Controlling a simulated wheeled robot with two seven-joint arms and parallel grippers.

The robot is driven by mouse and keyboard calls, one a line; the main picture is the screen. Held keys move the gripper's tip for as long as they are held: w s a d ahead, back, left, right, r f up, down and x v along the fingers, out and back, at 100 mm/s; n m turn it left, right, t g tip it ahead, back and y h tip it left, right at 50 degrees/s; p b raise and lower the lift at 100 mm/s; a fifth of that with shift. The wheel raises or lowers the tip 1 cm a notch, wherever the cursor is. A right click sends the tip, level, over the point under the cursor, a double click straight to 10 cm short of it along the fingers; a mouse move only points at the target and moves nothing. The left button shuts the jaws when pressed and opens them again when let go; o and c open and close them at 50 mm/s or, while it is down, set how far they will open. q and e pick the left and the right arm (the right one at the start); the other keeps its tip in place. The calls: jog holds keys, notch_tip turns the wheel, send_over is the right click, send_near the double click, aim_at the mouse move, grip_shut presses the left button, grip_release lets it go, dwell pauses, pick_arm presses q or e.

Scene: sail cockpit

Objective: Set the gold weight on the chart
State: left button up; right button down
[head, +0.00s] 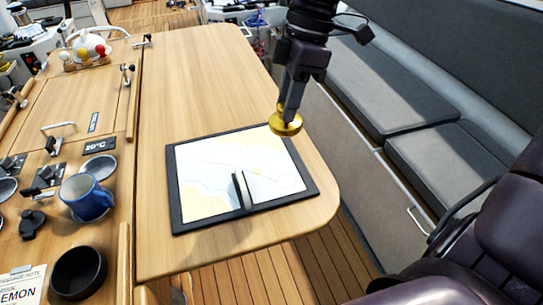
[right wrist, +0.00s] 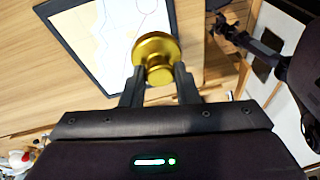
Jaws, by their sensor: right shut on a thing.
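The gold weight (head: 286,124) is a round brass disc with a knob, held in my right gripper (head: 287,108) near the far right corner of the chart. The right wrist view shows the gold weight (right wrist: 156,56) between the two dark fingers (right wrist: 158,82). The chart (head: 215,175) is a pale yellow and white sheet on a dark board on the wooden table. The chart also shows in the right wrist view (right wrist: 95,35). I cannot tell the exact height of the weight over the board. My left gripper is not in view.
A blue mug (head: 88,203) and a black bowl (head: 78,271) are at the left. Grey bench seats (head: 390,95) lie to the right. The table (head: 190,75) beyond the chart is clear.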

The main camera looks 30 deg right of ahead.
jog(key=shift+w+f+p, duration=0.15)
jog(key=shift+f+p, duration=0.6)
jog(key=shift+f, duration=6.75)
jog(key=c, duration=1.6)
grip_release()
jog(key=shift+f, duration=0.15)
jog(key=o, duration=0.5)
